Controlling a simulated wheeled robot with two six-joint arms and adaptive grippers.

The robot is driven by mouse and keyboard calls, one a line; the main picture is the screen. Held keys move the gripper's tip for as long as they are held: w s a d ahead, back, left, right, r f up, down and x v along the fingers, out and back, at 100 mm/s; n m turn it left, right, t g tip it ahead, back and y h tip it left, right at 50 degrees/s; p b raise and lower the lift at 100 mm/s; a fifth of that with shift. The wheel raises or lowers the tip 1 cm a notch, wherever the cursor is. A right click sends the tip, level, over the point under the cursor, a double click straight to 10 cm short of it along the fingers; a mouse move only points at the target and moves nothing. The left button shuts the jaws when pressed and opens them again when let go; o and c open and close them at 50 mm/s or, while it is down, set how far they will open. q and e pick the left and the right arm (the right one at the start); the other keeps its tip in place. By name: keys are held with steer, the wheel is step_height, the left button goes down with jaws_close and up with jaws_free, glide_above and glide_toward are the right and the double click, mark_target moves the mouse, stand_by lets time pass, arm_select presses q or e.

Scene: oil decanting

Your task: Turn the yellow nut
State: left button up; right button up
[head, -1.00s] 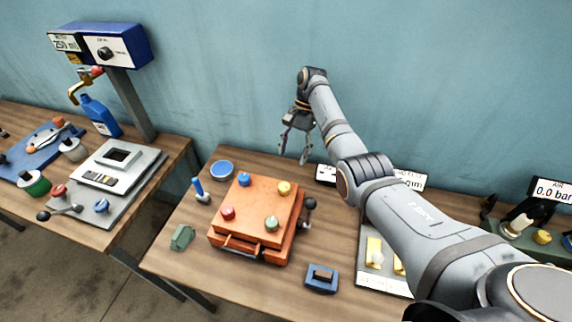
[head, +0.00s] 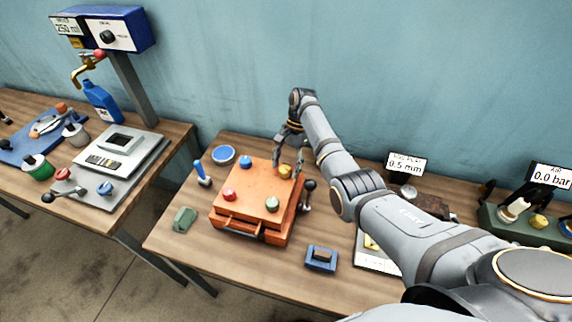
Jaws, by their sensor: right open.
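The yellow nut (head: 285,172) sits at the far right corner of the top of the orange box (head: 246,200). My right gripper (head: 287,172) points down over that corner, with its fingers open. One finger shows on each side of the nut in the picture. I cannot tell whether either finger touches it. The left gripper is out of view.
The box top also carries a blue nut (head: 246,162), a red nut (head: 229,194) and a green nut (head: 272,204). A black-knobbed lever (head: 309,186) stands at the box's right side. A blue-handled tool (head: 200,172) and a blue block (head: 321,258) lie nearby.

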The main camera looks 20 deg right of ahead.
steer(key=shift+c, duration=2.1)
steer(key=c, duration=0.8)
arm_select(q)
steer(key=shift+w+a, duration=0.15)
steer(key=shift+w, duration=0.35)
arm_select(e)
steer(key=shift+o, duration=0.2)
